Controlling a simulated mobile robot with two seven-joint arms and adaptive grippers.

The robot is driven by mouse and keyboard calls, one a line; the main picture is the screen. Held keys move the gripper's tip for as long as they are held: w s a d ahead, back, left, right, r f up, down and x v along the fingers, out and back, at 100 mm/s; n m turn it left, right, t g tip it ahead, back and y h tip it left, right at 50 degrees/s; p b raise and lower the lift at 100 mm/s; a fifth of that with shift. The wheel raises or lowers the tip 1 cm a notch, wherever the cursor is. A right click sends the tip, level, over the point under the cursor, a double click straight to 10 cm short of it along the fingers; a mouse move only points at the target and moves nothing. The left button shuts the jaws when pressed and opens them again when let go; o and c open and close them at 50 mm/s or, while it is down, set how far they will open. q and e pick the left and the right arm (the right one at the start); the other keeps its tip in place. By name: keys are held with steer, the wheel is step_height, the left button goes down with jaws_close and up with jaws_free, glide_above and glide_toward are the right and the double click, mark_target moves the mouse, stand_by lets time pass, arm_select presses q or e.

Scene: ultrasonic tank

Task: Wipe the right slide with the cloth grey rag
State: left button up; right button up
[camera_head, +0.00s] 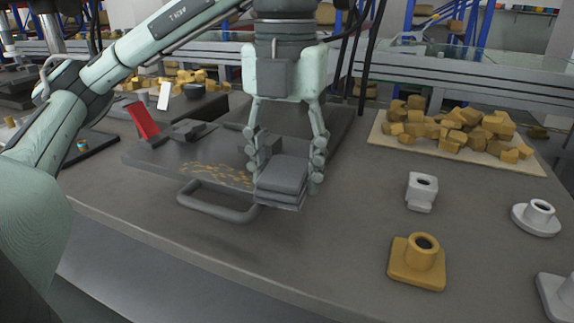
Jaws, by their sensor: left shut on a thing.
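The grey rag (281,178) is a folded dark-grey pad. My left gripper (286,165) comes down from above with its fingers around the rag, shut on it. The slide that I take as the right one is a flat dark-grey slab (150,158) with a looped bar handle (214,206) at its front. Yellow-brown specks (208,175) lie on its surface just left of the rag. The rag is at the slide's front right end; whether it touches the slide I cannot tell. The gripper and rag hide part of the slide. My right gripper is out of view.
A red block (142,120) stands tilted at the slide's back. On the right are a tan board (375,134) heaped with yellow chunks, a white fitting (421,191), a yellow flanged fitting (417,262) and a white flanged one (536,217). The counter front centre is clear.

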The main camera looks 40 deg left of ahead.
mark_target(183, 163)
arm_select(q)
steer(key=shift+s+a+r+p, duration=0.1)
steer(key=shift+s+a+p, duration=0.1)
steer(key=shift+a, duration=0.65)
steer(key=shift+s+a+p, duration=0.15)
steer(key=shift+s+a, duration=0.05)
steer(key=shift+a, duration=0.6)
steer(key=shift+s+a, duration=0.25)
steer(key=shift+a, duration=0.75)
steer(key=shift+s+a, duration=0.25)
steer(key=shift+a, duration=0.8)
steer(key=shift+s+a, duration=0.25)
steer(key=shift+a, duration=0.75)
steer(key=shift+s+a+f, duration=0.1)
steer(key=shift+s+a, duration=0.2)
steer(key=shift+a, duration=0.85)
steer(key=shift+s+a+f, duration=0.1)
steer(key=shift+s+a, duration=0.2)
steer(key=shift+a, duration=0.9)
steer(key=shift+s+a, duration=0.3)
steer(key=shift+a, duration=0.85)
steer(key=shift+s+a, duration=0.1)
steer(key=shift+a, duration=0.4)
steer(key=shift+r, duration=0.2)
